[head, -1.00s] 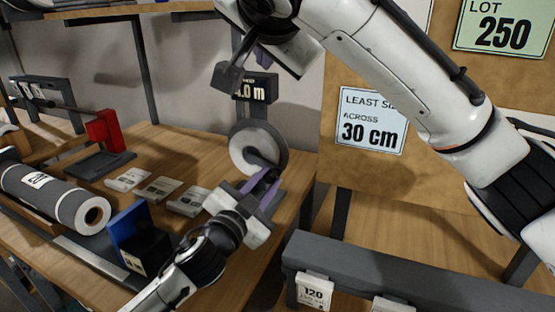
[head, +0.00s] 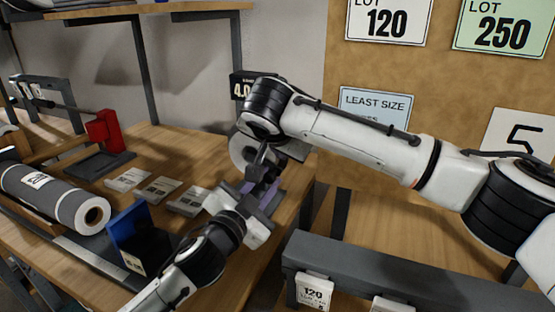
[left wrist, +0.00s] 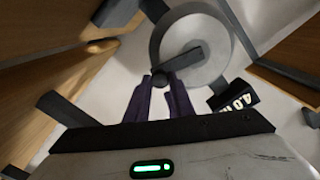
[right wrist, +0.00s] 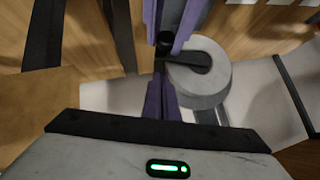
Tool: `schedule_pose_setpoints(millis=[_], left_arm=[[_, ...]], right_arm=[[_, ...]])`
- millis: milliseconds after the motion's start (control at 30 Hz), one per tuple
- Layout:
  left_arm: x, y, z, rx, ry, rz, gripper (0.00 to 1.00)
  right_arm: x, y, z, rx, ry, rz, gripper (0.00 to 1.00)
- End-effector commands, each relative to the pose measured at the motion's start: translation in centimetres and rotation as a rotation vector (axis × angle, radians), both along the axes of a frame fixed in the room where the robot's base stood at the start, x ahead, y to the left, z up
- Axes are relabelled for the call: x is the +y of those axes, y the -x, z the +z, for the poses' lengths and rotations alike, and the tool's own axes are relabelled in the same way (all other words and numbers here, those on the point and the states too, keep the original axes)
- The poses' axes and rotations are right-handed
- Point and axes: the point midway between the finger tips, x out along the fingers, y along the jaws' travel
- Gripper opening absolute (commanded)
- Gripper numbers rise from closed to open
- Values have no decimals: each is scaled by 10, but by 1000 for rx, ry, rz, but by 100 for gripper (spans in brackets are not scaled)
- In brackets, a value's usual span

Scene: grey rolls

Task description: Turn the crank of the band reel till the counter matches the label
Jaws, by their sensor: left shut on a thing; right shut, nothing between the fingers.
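The band reel, a pale grey disc (head: 240,150), stands at the back right corner of the wooden bench. Its dark crank arm (left wrist: 180,60) shows across the disc in the left wrist view. My left gripper (left wrist: 160,80) is shut on the crank's dark handle (right wrist: 164,42). The black counter (head: 237,87) above the reel starts with 4.0; my right arm hides the rest. It also shows tilted in the left wrist view (left wrist: 235,97). My right gripper (right wrist: 161,88) is shut and empty, close beside the handle and left gripper's fingers; I cannot tell whether they touch.
A rolled grey sheet (head: 55,190), a blue-black box (head: 138,240), several cards (head: 160,190) and a red block (head: 104,130) are on the bench. Signs on the board include LOT 120 (head: 388,22), LOT 250 (head: 503,30) and a partly covered LEAST SIZE sign (head: 375,103).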

Motion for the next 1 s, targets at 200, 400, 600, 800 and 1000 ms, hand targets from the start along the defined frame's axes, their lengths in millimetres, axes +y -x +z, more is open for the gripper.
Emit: schedule_pose_setpoints(millis=[200, 400, 600, 800, 1000], left_arm=[[0, 0, 1, -1, 1, 0, 0], [0, 0, 1, -1, 1, 0, 0], [0, 0, 1, -1, 1, 0, 0], [0, 0, 1, -1, 1, 0, 0], [0, 0, 1, -2, 1, 0, 0]], right_arm=[[7, -2, -20, -1, 0, 0, 0], [8, -2, -23, -1, -1, 0, 0], [8, -2, -23, -1, -2, 1, 0], [14, -1, -28, 0, -5, 13, 0], [13, -2, -34, 1, -6, 9, 0]])
